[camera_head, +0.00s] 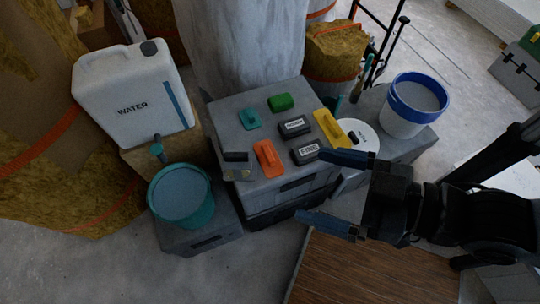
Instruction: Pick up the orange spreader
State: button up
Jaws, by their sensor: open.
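The orange spreader (268,159) lies on the grey top of the tool box (226,117), near its front edge. It has a raised orange handle and sits left of the dark block labelled FINE. My gripper (318,188) is in front of and to the right of the box, its two bluish fingers pointing left and spread wide apart. Nothing is between the fingers. The upper finger appears near the box's front right corner; the view does not show whether it touches. The spreader is apart from the fingers.
Around the spreader are a metal scraper (236,167), a teal tool (249,120), a green block (281,102), a FINE block (306,151), another dark block (294,126) and a yellow float (332,128). A teal bucket (181,193), water canister (132,95) and blue-rimmed bucket (416,103) stand nearby.

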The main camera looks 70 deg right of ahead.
aim_at(272, 165)
jog(key=j+z, duration=0.1)
jog(key=z, duration=2.15)
jog(key=k+l+z, duration=0.25)
jog(key=k+l, duration=0.25)
jog(key=k+u, duration=0.1)
jog(key=u, duration=1.5)
jog(key=i+j+u, duration=0.2)
jog(key=i+j, duration=0.2)
jog(key=i+j+u, duration=0.25)
jog(key=i, duration=0.3)
jog(key=j, duration=0.1)
